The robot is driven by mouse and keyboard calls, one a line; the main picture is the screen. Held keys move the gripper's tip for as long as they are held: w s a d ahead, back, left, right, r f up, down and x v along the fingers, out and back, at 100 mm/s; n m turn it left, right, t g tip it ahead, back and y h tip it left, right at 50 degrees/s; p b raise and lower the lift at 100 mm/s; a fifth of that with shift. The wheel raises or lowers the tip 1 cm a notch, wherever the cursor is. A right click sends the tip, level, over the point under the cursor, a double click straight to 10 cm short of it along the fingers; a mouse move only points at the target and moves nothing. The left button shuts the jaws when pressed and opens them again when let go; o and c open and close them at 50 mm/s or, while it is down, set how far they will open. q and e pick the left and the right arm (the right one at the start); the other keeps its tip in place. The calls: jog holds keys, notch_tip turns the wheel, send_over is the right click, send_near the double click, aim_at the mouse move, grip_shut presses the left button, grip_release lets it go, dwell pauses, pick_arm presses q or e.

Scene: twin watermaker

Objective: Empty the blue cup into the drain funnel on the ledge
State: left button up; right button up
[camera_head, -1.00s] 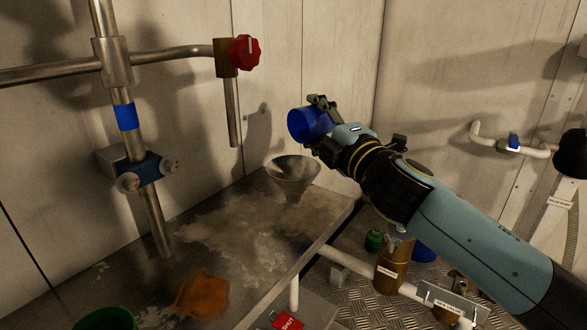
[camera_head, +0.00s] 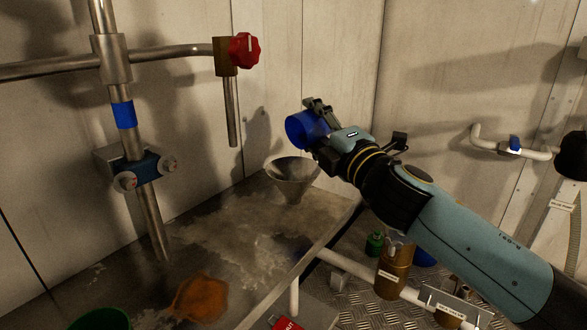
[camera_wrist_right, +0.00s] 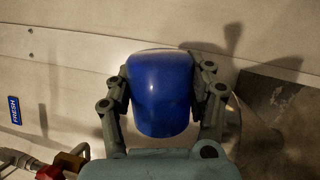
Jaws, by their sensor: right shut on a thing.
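The blue cup (camera_head: 299,129) is in my right gripper (camera_head: 318,128), above the ledge (camera_head: 225,238). It is tipped over on its side, and its open end faces left in the head view. In the right wrist view the cup (camera_wrist_right: 160,92) sits between both fingers of the gripper (camera_wrist_right: 160,100), which are shut on its sides. The grey metal drain funnel (camera_head: 292,178) stands at the ledge's far right corner. The cup is above the funnel, apart from it. The cup's contents are hidden. My left gripper is not in view.
A pipe with a red valve knob (camera_head: 244,50) and a down-spout (camera_head: 232,112) stands left of the cup. An orange cloth-like thing (camera_head: 202,298) and a green container (camera_head: 100,320) are at the near ledge. A brown canister (camera_head: 394,266) stands below, right of the ledge.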

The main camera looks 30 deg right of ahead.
dwell(0.9)
